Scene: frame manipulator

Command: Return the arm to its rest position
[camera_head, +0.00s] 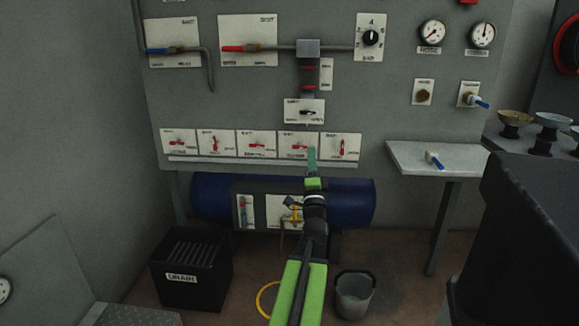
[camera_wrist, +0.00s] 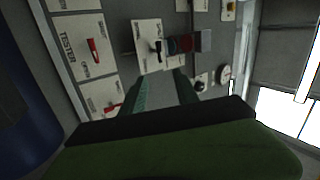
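My green-and-black arm (camera_head: 302,285) reaches forward and up from the bottom of the head view. My gripper (camera_head: 312,150) is in front of the panel, overlapping the row of red-lever plates in the picture. In the wrist view my gripper (camera_wrist: 171,76) shows two green fingers with a gap between them and nothing held. A white plate with a black lever (camera_wrist: 157,45) lies beyond the fingertips, and it also shows in the head view (camera_head: 306,113). I cannot tell whether the fingers touch the panel.
A blue tank (camera_head: 214,199) lies below the panel (camera_head: 180,100). A black drain crate (camera_head: 190,292) and a grey bucket (camera_head: 354,294) stand on the floor. A small shelf (camera_head: 410,158) holds a blue-handled valve (camera_head: 434,160). A dark block (camera_head: 520,250) stands at right.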

